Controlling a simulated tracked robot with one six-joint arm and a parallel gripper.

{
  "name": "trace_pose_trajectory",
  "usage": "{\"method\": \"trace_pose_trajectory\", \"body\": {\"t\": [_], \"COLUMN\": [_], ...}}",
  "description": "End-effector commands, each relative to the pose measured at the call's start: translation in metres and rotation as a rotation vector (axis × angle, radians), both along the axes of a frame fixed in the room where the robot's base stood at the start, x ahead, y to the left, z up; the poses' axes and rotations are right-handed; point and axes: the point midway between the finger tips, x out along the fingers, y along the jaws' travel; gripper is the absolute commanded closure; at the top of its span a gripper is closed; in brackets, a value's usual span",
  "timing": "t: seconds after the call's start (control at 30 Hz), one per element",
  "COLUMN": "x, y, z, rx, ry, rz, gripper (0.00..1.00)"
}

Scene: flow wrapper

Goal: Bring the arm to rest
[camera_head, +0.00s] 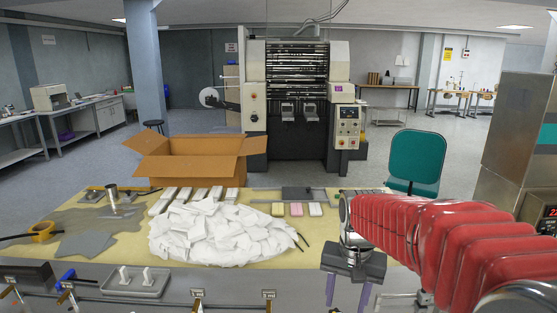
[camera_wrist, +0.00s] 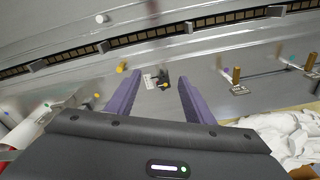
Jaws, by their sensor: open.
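My red-sleeved arm reaches in from the right in the head view. My gripper (camera_head: 348,290) hangs at its end, over the front edge of the table at the right, with its purple fingers pointing down. In the wrist view my gripper (camera_wrist: 160,97) shows its two purple fingers spread apart with nothing between them. Beyond the fingers lies a grey metal surface (camera_wrist: 215,60) with small brass and coloured fittings. The gripper appears apart from that surface.
A heap of white packets (camera_head: 215,232) lies mid-table, left of my gripper. An open cardboard box (camera_head: 190,160) stands behind it. Small pink and white blocks (camera_head: 296,210) lie near my wrist. A green chair (camera_head: 416,158) stands behind the arm.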

Motion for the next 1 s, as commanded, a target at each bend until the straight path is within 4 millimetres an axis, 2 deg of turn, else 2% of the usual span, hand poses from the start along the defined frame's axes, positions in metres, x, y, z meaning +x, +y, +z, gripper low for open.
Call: {"method": "trace_pose_trajectory", "body": {"t": [0.1,0.5,1.0], "x": [-0.023,-0.092,-0.166], "y": [0.000,-0.002,-0.003], "z": [0.006,0.019,0.027], "rx": [-0.007,-0.040,-0.080], "ry": [-0.033,-0.143,-0.290], "rz": [0.074,0.264,0.352], "gripper": [0.52,0.52,0.52]}}
